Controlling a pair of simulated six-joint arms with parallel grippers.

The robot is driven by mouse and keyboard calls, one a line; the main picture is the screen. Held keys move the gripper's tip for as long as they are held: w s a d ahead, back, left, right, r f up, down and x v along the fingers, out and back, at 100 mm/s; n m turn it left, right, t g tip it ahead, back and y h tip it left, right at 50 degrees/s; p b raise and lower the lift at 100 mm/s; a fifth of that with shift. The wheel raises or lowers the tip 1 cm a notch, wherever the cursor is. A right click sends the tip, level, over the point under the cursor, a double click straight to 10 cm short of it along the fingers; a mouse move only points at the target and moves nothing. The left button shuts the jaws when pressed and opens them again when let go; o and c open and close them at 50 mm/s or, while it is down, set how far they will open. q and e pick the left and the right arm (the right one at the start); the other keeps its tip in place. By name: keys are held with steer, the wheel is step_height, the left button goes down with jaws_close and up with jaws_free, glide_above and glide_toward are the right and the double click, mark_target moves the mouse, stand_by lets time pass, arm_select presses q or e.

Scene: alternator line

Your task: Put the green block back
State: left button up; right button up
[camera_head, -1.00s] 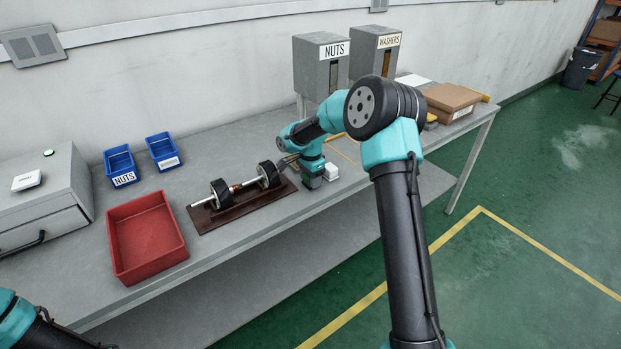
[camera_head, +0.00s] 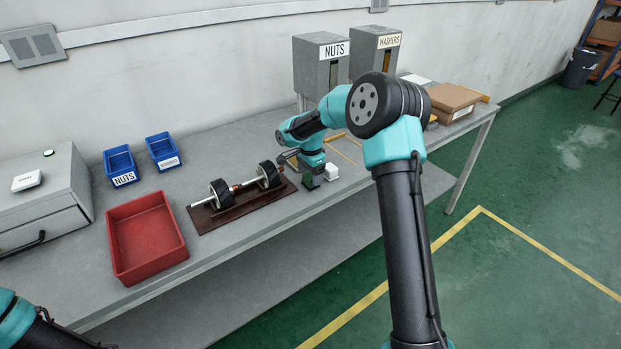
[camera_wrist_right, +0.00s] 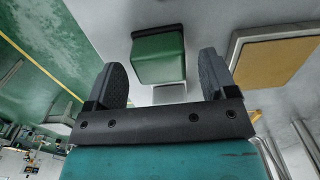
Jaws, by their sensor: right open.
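The green block (camera_head: 309,182) sits on the grey bench near its front edge, right of the brown shaft board. A small white block (camera_head: 331,172) stands just right of it. My right gripper (camera_head: 312,169) is just above and behind the green block, its fingers hard to make out there. In the right wrist view its two fingers (camera_wrist_right: 162,66) are apart and empty, with the green block (camera_wrist_right: 158,57) just beyond the gap between them. Only a part of my left arm shows at the lower left, and its gripper is out of frame.
The brown board (camera_head: 241,204) holds a shaft with two black wheels. A red bin (camera_head: 146,240), blue bins (camera_head: 121,166) and a grey cabinet (camera_head: 40,200) stand to the left. Grey dispensers (camera_head: 322,68) and a cardboard box (camera_head: 452,102) are at the back right.

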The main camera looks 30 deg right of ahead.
mark_target(311, 176)
step_height(311, 176, up, 10)
stand_by(0.4)
stand_by(0.3)
